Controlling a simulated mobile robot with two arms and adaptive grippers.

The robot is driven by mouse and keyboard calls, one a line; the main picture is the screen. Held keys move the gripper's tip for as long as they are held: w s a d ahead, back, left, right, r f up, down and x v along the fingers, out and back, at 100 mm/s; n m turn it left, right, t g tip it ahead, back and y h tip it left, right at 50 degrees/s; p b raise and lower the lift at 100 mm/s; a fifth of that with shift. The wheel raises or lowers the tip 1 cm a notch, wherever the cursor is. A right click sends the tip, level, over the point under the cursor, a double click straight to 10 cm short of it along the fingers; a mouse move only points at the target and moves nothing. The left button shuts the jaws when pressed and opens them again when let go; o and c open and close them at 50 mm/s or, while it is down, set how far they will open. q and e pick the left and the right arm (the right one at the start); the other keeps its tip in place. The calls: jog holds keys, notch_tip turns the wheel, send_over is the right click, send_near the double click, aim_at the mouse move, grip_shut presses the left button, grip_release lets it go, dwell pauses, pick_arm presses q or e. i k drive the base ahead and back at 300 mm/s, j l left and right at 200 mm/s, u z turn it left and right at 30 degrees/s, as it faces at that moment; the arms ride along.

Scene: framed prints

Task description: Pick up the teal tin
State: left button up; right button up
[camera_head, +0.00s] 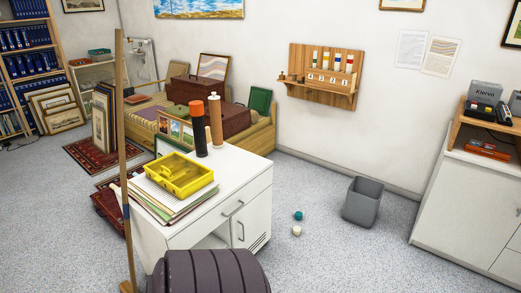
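No thing in the head view is clearly a teal tin. A small, round teal object (298,215) lies on the grey floor to the right of the white cabinet; it is too small to tell whether it is a tin. A flat green-teal item (99,52) sits on top of the pale shelf at the back left, also too small to identify. Neither of my grippers is in view.
A white cabinet (262,183) bears a yellow case (178,176) on papers and two tall cylinders. A dark ribbed rounded thing (208,274) fills the bottom. A white ball (296,231) and grey bin (363,200) stand on otherwise open floor. A wooden pole (122,130) rises left.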

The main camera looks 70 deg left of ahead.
aim_at(298, 215)
jog(key=i+j+u, duration=0.15)
jog(key=u, duration=0.3)
jog(key=i+j+u, duration=0.2)
jog(key=u, duration=0.25)
jog(key=i+j+u, duration=0.1)
jog(key=i+u, duration=0.15)
jog(key=u, duration=0.2)
jog(key=i+u, duration=0.2)
jog(key=u, duration=0.25)
jog(key=i+l+u, duration=0.1)
jog(key=u, duration=0.35)
jog(key=i+l+u, duration=0.2)
jog(key=u, duration=0.25)
jog(key=i+l+u, duration=0.25)
jog(key=u, duration=0.2)
